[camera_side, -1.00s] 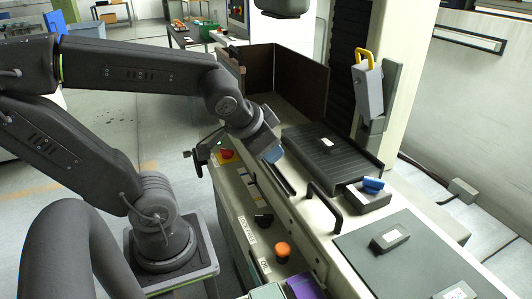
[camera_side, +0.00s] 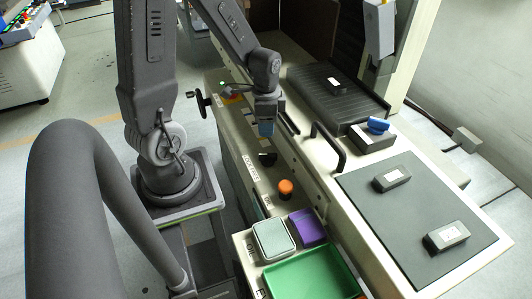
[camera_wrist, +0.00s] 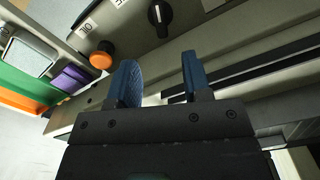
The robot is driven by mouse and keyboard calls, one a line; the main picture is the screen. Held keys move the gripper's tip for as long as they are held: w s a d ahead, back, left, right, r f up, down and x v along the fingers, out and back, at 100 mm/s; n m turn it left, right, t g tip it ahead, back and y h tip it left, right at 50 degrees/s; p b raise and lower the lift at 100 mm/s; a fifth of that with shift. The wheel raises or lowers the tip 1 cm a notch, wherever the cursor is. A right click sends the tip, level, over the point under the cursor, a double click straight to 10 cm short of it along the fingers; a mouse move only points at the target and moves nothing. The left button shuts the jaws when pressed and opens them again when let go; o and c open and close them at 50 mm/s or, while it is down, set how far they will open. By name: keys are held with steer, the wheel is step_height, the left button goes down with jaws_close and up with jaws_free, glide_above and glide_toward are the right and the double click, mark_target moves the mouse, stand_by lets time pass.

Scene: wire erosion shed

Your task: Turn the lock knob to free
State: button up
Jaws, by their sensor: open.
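The black lock knob (camera_side: 267,159) sits on the sloping front panel of the machine, beside a white label strip (camera_side: 251,166). In the wrist view the knob (camera_wrist: 158,17) is near the top edge, with a white pointer line running roughly up and down the picture. I cannot tell which label word it points at. My gripper (camera_side: 266,131) hangs with its blue fingers down, a little behind the knob in the side view. In the wrist view the two blue fingers (camera_wrist: 157,78) are apart with nothing between them, and the knob is beyond them, untouched.
An orange button (camera_side: 286,188) stands close to the knob on the panel. A black bar handle (camera_side: 330,146) rises to the right. A green tray (camera_side: 312,272), a purple bin (camera_side: 308,226) and a pale-lidded box (camera_side: 272,240) stand in front.

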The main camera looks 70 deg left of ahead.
mark_target(266, 154)
step_height(266, 154, down, 11)
steer(key=shift+f, duration=0.2)
stand_by(0.4)
jaws_close()
